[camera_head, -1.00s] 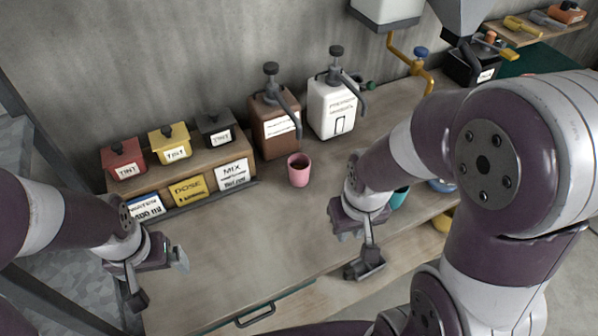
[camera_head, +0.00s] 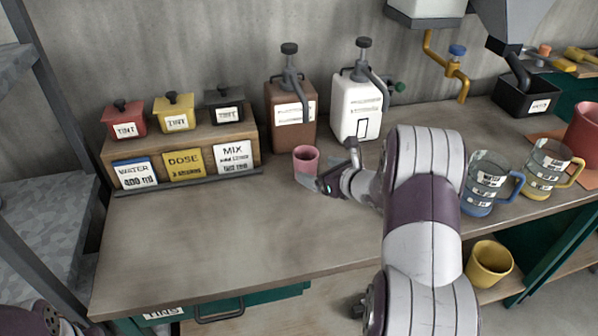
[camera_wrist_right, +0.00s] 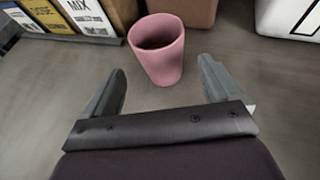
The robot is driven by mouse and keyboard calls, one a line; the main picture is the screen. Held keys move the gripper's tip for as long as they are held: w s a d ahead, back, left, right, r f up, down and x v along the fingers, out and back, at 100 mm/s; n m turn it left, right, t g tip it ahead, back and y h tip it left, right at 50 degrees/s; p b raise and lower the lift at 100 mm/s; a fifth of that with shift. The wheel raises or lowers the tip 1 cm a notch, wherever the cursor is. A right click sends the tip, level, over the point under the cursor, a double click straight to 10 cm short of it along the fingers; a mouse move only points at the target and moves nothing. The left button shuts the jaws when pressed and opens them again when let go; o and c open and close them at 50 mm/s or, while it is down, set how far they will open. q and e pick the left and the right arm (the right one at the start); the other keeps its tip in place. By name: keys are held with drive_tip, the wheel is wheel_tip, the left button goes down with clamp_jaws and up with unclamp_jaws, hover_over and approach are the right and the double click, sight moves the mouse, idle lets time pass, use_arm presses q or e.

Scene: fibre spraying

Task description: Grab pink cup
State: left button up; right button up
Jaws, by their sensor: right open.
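The pink cup (camera_head: 306,158) stands upright on the worktable (camera_head: 230,235), in front of the brown pump dispenser. My right gripper (camera_head: 331,166) is open just to the right of the cup, low over the table. In the right wrist view the cup (camera_wrist_right: 160,52) sits ahead of the palm, near the tips of the two open fingers (camera_wrist_right: 162,70), with a gap on each side. My left gripper is out of view; only a piece of my left arm shows at the lower left corner.
Behind the cup stand the brown dispenser (camera_head: 291,125) and white dispenser (camera_head: 357,108). A wooden riser (camera_head: 255,145) with tint boxes and labels is to the left. Blue mug (camera_head: 482,185) and yellow-handled mug (camera_head: 545,170) stand right. The front left tabletop is clear.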

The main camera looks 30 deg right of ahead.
sight(312, 169)
drive_tip(key=x, duration=0.7)
drive_tip(key=shift+d+f+p, duration=0.2)
drive_tip(key=shift+f+p, duration=0.1)
drive_tip(key=shift+s, duration=0.15)
drive_tip(key=c, duration=1.1)
drive_tip(key=shift+r, duration=0.15)
